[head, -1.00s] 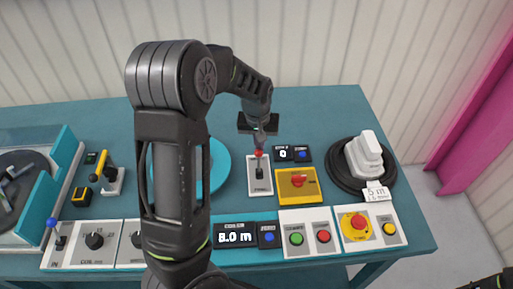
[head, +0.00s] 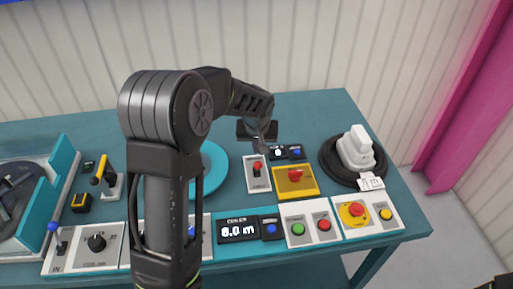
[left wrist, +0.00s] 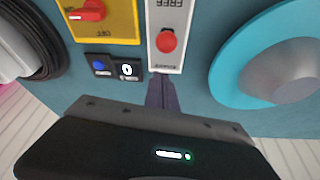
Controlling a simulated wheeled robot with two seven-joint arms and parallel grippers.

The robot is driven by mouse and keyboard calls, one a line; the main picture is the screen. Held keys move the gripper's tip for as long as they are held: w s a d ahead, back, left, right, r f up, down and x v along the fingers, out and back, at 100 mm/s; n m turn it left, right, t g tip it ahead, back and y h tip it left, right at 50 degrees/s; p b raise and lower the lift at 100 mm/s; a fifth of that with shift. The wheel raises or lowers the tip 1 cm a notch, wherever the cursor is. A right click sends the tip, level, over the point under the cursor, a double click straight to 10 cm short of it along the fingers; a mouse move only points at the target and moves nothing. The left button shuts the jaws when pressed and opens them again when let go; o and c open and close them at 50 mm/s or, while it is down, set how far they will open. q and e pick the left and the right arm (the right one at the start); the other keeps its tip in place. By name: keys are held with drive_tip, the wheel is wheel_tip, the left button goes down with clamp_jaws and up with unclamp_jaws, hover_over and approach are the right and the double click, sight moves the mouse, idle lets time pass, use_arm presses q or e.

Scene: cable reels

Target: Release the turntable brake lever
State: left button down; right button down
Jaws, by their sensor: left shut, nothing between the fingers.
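The brake lever, a stalk with a red ball knob (head: 257,167), stands on a white plate (head: 259,187) right of the turntable. In the left wrist view the red knob (left wrist: 166,40) shows over the plate, whose far end reads FREE upside down. The turntable, a teal disc (head: 214,165), is partly hidden behind my arm; it also shows in the left wrist view (left wrist: 232,75) with a grey hub. My left gripper (head: 262,147) is shut and empty behind the knob, and its fingers (left wrist: 162,95) appear apart from it.
A yellow panel with a red lever (head: 294,175) and a small counter display (head: 278,153) are close on the right. A dark reel with white blocks (head: 356,155) stands farther right. Button panels (head: 310,224) line the front edge. A yellow-handled lever (head: 102,170) is on the left.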

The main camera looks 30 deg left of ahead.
use_arm(q)
drive_tip(key=shift+r+p, duration=0.45)
drive_tip(key=shift+r, duration=0.35)
use_arm(e)
drive_tip(key=shift+r, duration=0.45)
drive_tip(key=shift+s, duration=0.1)
